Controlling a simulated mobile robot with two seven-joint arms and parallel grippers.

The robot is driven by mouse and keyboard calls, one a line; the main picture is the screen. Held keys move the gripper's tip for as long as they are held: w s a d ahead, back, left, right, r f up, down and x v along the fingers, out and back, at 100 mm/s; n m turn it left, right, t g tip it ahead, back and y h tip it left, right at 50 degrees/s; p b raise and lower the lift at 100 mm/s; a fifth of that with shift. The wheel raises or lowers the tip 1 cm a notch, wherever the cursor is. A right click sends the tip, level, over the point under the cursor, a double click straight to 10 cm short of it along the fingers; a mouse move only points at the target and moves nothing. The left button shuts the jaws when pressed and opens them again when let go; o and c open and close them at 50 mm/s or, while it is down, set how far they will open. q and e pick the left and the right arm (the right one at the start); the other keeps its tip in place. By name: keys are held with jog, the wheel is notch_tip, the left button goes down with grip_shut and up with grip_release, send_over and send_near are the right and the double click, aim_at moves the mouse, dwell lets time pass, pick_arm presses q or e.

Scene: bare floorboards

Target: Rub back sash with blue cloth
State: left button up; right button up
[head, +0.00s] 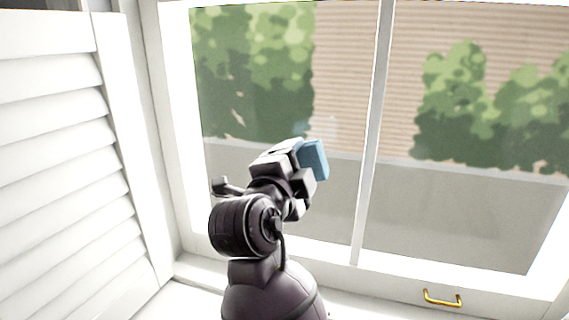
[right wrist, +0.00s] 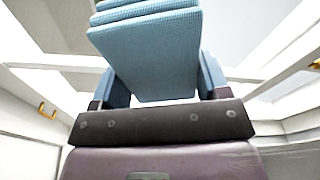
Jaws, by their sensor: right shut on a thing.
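The window sash (head: 371,130) has a white frame, a white upright bar and glass panes. The blue cloth (head: 315,160) is a small folded block in front of the left pane in the head view. My right gripper (head: 304,166) is shut on it. In the right wrist view, the folded blue cloth (right wrist: 150,50) sits between the two fingers, its layers showing. I cannot tell whether the cloth touches the glass. My left gripper is in neither view.
A white louvred shutter (head: 55,150) stands open at the left. A brass handle (head: 442,298) is on the sash's bottom rail at the lower right. Bushes and a brick wall show through the glass. The space in front of the right pane is clear.

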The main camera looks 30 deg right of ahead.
jog(key=shift+w+p+x, duration=0.25)
jog(key=shift+p+x, duration=0.15)
jog(key=shift+x, duration=1.4)
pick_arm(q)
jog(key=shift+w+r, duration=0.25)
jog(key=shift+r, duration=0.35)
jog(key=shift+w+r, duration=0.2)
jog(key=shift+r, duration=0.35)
pick_arm(e)
jog(key=shift+x, duration=0.95)
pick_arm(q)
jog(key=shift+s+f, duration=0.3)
pick_arm(e)
jog(key=shift+w+f, duration=0.15)
jog(key=shift+w, duration=0.2)
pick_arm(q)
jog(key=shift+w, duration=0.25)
pick_arm(e)
jog(key=shift+x, duration=0.8)
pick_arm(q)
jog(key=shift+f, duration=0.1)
pick_arm(e)
jog(key=shift+w+a, duration=0.15)
